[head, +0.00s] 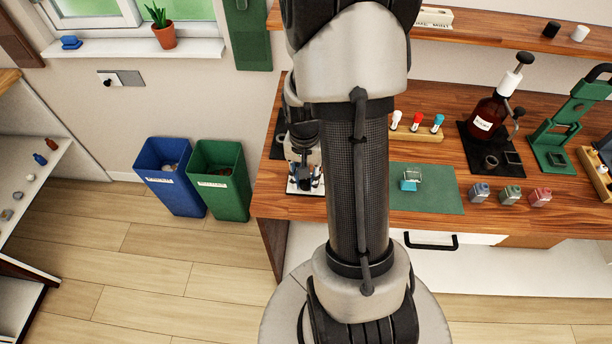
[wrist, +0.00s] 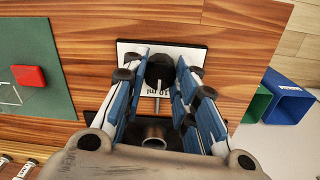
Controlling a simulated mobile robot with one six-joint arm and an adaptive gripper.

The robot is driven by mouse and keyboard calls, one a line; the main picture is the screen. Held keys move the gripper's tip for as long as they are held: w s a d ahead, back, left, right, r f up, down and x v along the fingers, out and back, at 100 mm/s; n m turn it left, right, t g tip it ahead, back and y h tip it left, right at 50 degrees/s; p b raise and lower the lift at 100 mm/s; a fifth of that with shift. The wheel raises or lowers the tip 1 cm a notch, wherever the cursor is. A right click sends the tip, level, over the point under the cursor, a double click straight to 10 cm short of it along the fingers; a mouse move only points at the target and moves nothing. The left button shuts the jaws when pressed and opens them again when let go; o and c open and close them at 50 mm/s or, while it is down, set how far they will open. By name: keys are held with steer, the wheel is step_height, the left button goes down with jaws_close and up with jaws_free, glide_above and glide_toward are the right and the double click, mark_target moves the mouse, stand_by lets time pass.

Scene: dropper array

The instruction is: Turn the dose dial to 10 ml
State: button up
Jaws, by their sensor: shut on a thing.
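The dose dial (wrist: 159,70) is a dark round knob with a pale pointer bar, on a white plate (wrist: 120,46) at the table's edge. The print "10 ml" (wrist: 155,90) shows on the plate, close to the pointer's end. My gripper (wrist: 161,62) has its blue-padded fingers on both sides of the dial and is shut on it. In the head view my gripper (head: 305,178) is over the white plate (head: 292,188), left of my arm. The dial is hidden there.
A round metal cup (wrist: 153,131) sits close to the plate on a dark mat. Blue (head: 168,175) and green (head: 221,180) bins stand on the floor left of the table.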

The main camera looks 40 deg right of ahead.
steer(key=o, duration=1.1)
step_height(320, 180, up, 12)
steer(key=shift+w, duration=0.15)
steer(key=shift+a, duration=0.1)
